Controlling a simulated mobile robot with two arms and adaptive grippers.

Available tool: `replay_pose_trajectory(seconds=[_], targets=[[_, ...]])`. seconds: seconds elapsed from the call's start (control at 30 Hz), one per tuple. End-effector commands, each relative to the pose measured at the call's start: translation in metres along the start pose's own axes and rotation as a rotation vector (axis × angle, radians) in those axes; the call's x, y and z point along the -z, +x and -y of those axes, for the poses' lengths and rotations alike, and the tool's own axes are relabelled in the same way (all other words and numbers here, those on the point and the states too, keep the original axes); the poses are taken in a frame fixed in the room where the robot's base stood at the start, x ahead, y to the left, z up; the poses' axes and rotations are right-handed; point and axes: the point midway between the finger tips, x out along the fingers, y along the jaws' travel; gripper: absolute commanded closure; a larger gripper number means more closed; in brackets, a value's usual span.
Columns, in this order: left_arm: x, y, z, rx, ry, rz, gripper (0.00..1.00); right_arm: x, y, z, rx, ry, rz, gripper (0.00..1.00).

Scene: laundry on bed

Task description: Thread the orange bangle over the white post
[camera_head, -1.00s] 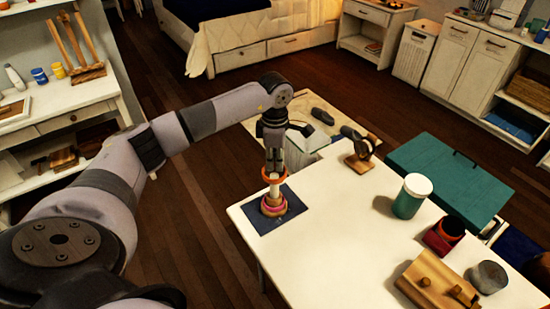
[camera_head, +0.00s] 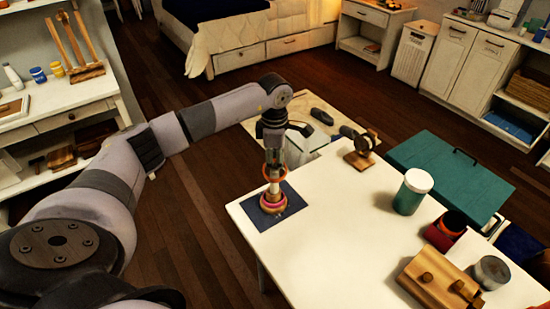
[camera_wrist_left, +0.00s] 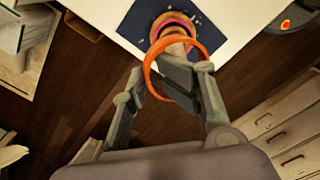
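The orange bangle (camera_head: 266,178) is at the fingertips of my left gripper (camera_head: 273,168), tilted, above a stack of rings (camera_head: 272,203) on the dark blue mat (camera_head: 290,208). In the left wrist view the bangle (camera_wrist_left: 149,72) is a large loop by the dark finger pads (camera_wrist_left: 180,82), which are close together and appear to pinch its near side. The rings, pink and wooden, show beyond it (camera_wrist_left: 175,22). The white post is mostly hidden by the fingers and bangle; I cannot tell whether the bangle encircles it. My right gripper is not in view.
On the white table (camera_head: 330,240) stand a green jar with a white lid (camera_head: 412,192), a red container (camera_head: 443,232), a wooden block (camera_head: 432,283), a grey tin (camera_head: 491,273) and a wooden stand (camera_head: 360,157). The table right of the mat is clear.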

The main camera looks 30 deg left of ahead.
Motion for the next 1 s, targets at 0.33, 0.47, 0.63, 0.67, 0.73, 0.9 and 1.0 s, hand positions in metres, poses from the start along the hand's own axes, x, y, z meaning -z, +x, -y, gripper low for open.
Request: replay_pose_trajectory(seconds=[0.33, 0.47, 0.63, 0.67, 0.73, 0.9, 1.0], targets=[[0.003, 0.008, 0.004, 0.011, 0.001, -0.013, 0.67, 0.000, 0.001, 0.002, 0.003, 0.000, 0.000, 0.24], [0.003, -0.001, 0.003, 0.008, 0.001, -0.011, 0.67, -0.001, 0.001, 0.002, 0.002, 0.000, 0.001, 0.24], [0.002, -0.031, 0.001, 0.006, 0.002, -0.009, 0.67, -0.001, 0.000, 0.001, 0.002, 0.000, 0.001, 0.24], [0.002, -0.038, 0.001, 0.005, 0.001, -0.009, 0.67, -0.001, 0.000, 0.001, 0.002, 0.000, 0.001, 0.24], [0.001, -0.054, 0.001, 0.006, 0.001, -0.009, 0.67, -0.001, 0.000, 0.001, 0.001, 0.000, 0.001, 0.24], [0.001, -0.087, 0.001, 0.009, 0.002, -0.010, 0.67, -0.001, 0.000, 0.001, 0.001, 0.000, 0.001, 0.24], [0.001, -0.100, 0.000, 0.010, 0.002, -0.011, 0.67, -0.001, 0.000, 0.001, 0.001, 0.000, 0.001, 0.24]])
